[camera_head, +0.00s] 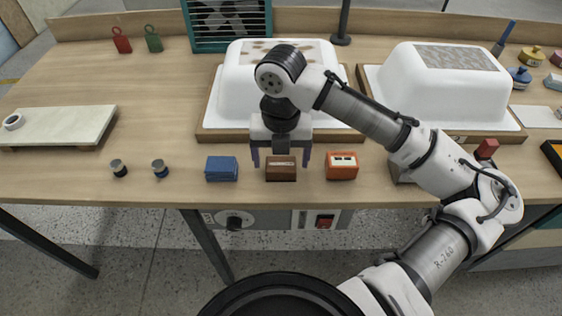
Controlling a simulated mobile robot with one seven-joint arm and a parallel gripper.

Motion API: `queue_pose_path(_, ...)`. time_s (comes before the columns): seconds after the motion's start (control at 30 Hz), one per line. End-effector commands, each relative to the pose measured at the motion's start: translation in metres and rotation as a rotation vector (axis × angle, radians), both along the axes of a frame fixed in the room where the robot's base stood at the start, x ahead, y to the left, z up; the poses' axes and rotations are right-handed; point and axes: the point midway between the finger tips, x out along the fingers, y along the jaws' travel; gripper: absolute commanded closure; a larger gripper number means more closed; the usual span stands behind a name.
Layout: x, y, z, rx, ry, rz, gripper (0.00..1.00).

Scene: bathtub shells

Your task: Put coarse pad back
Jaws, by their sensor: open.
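Three block-shaped pads stand in a row near the front edge of the table: a blue one (221,169), a brown one with a pale label (281,173) and an orange one with a light label (342,167). The labels are too small to read, so I cannot tell which is the coarse pad. My gripper (280,160) points down with its fingers spread, one to each side of the brown pad's upper part. I cannot tell whether the fingers touch it.
Two white tub shells (238,98) (452,88) stand on wooden boards behind the pads. Two small dark-topped pieces (119,168) (160,169) are to the left, near a pale board (58,125). A red-topped block (487,149) is at right. The left tabletop is mostly clear.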

Motion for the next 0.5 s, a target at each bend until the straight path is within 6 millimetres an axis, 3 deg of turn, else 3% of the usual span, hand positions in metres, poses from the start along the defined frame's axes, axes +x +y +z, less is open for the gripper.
queue_pose_path(0.3,0.001,0.001,0.069,0.0,-0.002,0.001,0.19)
queue_pose_path(0.5,0.0,0.0,0.093,-0.003,-0.001,-0.001,0.19)
